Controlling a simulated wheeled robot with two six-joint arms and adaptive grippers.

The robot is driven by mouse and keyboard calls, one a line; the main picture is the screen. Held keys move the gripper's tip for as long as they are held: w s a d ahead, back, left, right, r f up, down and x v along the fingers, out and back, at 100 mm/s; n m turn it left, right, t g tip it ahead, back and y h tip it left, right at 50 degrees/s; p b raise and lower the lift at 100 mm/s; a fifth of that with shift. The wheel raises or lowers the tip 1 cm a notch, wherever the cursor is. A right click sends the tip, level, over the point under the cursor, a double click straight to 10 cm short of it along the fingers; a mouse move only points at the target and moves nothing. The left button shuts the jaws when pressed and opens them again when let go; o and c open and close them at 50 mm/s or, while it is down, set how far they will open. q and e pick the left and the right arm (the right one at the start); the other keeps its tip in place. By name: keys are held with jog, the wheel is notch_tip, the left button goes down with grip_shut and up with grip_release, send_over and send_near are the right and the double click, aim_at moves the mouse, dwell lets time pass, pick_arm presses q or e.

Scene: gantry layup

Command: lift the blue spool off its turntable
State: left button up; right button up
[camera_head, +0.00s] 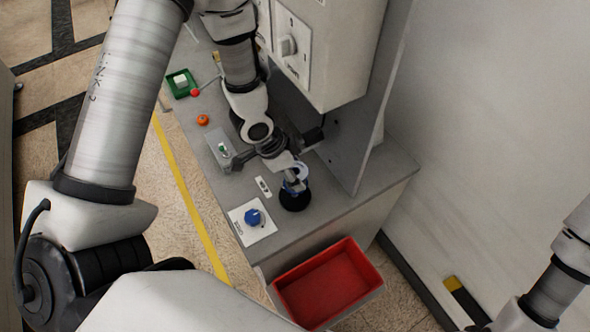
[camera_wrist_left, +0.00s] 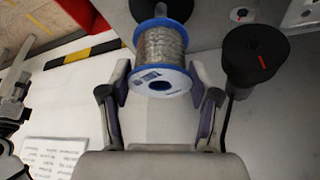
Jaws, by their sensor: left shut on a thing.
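The blue spool (camera_head: 299,185) has blue flanges and shows at the front end of the grey bench. In the left wrist view the spool (camera_wrist_left: 160,45) has a pale grey winding and a printed label on its near flange. My left gripper (camera_head: 290,172) is shut on it, and in the wrist view my left gripper (camera_wrist_left: 161,88) has one finger on each side of the near flange. The black round turntable (camera_head: 294,201) is below the spool in the head view. I cannot tell whether the two touch. My right gripper is out of view.
A blue knob (camera_head: 254,216) on a white plate is beside the turntable. A red bin (camera_head: 352,262) stands at the bench end. An orange button (camera_head: 202,120) and green tray (camera_head: 182,94) lie farther back. A tall grey panel (camera_head: 377,110) rises on the right.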

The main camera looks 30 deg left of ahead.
aim_at(303, 170)
pick_arm(q)
jog(key=shift+r+p, duration=1.2)
jog(key=shift+r, duration=0.15)
jog(key=shift+r+p, duration=1.5)
jog(key=shift+r, duration=0.25)
